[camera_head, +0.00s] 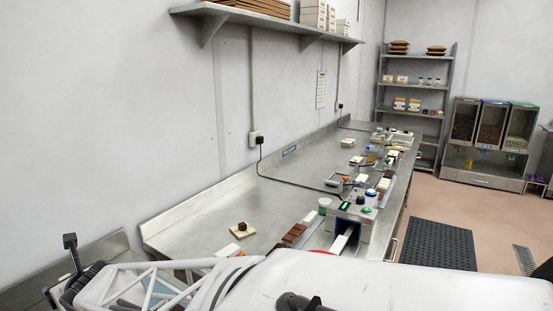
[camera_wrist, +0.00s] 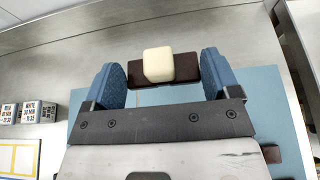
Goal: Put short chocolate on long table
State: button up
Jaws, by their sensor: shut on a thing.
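In the wrist view, my gripper (camera_wrist: 161,82) has a blue finger on each side of a dark brown chocolate bar (camera_wrist: 187,66) and is shut on it. A cream block (camera_wrist: 158,64) shows over the middle of the bar, apparently resting on it. A blue mat (camera_wrist: 262,100) lies below on a metal surface. In the head view, the long steel table (camera_head: 190,218) runs along the wall into the distance. My white arm crosses the bottom of that view, and neither my fingers nor the held bar can be made out there.
A cream piece with a dark top (camera_head: 241,231) sits on the table's near part. Brown bars (camera_head: 295,234) and a grey machine (camera_head: 352,218) stand at its right edge. Several small items crowd the far part. Bare steel lies left of them. Small printed boxes (camera_wrist: 30,112) show in the wrist view.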

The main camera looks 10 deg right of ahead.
notch_tip(320, 180, up, 13)
jog(key=shift+f, duration=0.15)
dwell(0.7)
jog(key=shift+w+d+f, duration=0.15)
jog(key=shift+w+d, duration=0.05)
jog(key=shift+w, duration=0.1)
jog(key=shift+w+d+f+m+t+h, duration=1.85)
jog(key=shift+w+d+m+h, duration=3.45)
jog(key=shift+w+d+h, duration=0.65)
jog(key=shift+w+d+r+m+g+h, duration=1)
jog(key=shift+w+d+m+g+h, duration=1)
jog(key=shift+d+m+h, duration=1.2)
jog(key=shift+w+d+r+m+g+h, duration=1)
jog(key=shift+w+d+m+g+h, duration=0.95)
jog(key=shift+d+m, duration=1.4)
jog(key=shift+n, duration=0.65)
jog(key=f, duration=1.5)
jog(key=d+f, duration=0.1)
jog(key=f, duration=0.6)
jog(key=shift+s+f, duration=0.35)
